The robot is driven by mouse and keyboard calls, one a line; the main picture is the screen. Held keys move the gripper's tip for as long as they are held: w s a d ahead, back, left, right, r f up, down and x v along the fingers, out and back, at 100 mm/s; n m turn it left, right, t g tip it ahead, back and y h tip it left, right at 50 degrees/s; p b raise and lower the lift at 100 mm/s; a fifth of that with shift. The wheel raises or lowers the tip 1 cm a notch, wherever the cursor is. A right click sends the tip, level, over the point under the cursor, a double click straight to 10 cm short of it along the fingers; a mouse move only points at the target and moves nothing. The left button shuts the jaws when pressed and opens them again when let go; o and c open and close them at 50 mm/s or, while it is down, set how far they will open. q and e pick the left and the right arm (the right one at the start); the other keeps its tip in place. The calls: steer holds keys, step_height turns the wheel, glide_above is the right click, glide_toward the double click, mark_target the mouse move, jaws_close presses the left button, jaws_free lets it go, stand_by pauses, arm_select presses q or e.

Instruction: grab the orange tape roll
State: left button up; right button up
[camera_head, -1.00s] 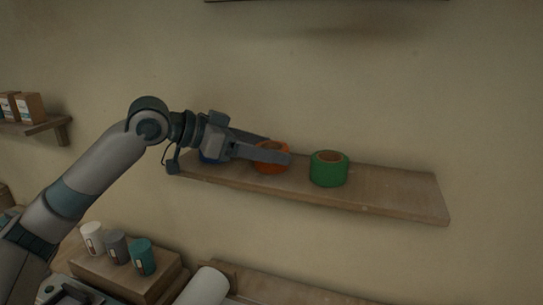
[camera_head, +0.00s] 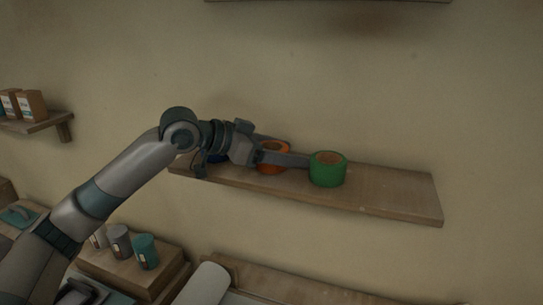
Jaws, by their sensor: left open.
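The orange tape roll (camera_head: 272,168) lies on the wooden wall shelf (camera_head: 390,193), partly hidden by my left gripper. My left gripper (camera_head: 293,153) reaches in from the left and is open. One finger passes in front of the orange roll and the other runs behind it, so the roll is between them. The near fingertip comes close to the green tape roll (camera_head: 329,169); I cannot tell whether they touch. A blue roll (camera_head: 217,158) is mostly hidden behind my gripper at the shelf's left end. My right gripper is not in view.
Below left, several cups, including a teal one (camera_head: 145,251), stand on a wooden box (camera_head: 150,281). A white roll (camera_head: 205,286) lies beside a lower board. Small boxes (camera_head: 30,105) sit on another shelf at left. The shelf's right end is clear.

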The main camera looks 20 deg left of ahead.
arm_select(q)
steer(key=c, duration=0.8)
steer(key=shift+r, duration=0.15)
steer(key=shift+r+b, duration=0.55)
steer(key=shift+r, duration=0.3)
step_height(320, 180, up, 2)
steer(key=shift+s+d+r+b, duration=0.1)
steer(key=shift+d+r+b, duration=0.05)
steer(key=shift+b, duration=0.35)
steer(key=shift+s+d+r+b, duration=0.55)
steer(key=shift+s+d+r, duration=0.6)
steer(key=shift+s+d, duration=0.2)
steer(key=shift+s+d+r+b, duration=0.55)
steer(key=shift+s+d+r, duration=0.55)
steer(key=shift+s+d, duration=0.25)
steer(key=shift+s+d+r+b, duration=0.55)
steer(key=shift+s+d+r, duration=0.65)
steer(key=shift+d, duration=0.25)
